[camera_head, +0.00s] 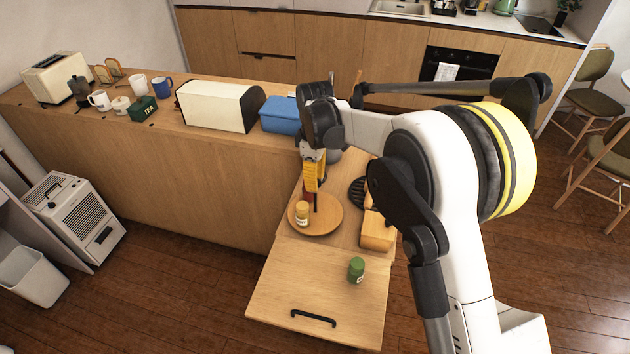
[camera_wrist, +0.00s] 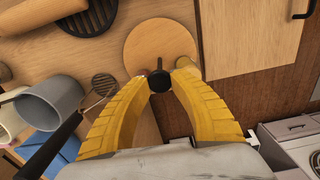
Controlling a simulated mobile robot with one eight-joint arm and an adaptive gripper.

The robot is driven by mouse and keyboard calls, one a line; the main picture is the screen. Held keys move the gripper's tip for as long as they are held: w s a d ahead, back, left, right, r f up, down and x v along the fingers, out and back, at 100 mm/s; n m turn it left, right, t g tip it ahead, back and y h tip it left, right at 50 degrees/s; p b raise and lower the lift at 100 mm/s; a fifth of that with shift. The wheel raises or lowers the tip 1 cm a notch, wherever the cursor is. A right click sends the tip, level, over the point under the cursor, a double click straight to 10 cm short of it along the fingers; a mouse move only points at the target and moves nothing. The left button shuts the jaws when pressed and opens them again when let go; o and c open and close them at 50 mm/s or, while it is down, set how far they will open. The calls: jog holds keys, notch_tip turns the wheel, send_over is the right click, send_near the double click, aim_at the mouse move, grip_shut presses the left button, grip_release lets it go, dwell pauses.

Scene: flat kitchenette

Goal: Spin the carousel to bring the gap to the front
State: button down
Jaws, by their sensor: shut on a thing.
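The carousel is a round wooden disc (camera_head: 328,222) on the counter, and it also shows in the wrist view (camera_wrist: 158,38). A black post with a round knob (camera_wrist: 159,80) rises from it. My gripper (camera_head: 315,187) is over the disc, and its yellow fingers are shut on the knob, one on each side. A jar with a pale top (camera_head: 302,212) stands on the disc at the left front. Something reddish shows beside the post, mostly hidden by my gripper. The front right of the disc is bare. A green-lidded jar (camera_head: 356,270) stands off the disc, nearer the front.
A blue box (camera_head: 279,115) and white bread bin (camera_head: 215,106) stand on the ledge behind.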

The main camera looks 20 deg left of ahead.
jog(key=shift+m, duration=0.5)
dwell(0.4)
jog(key=c, duration=1.1)
grip_release()
jog(key=shift+r, duration=0.1)
notch_tip(320, 180, up, 12)
jog(key=shift+f, duration=0.1)
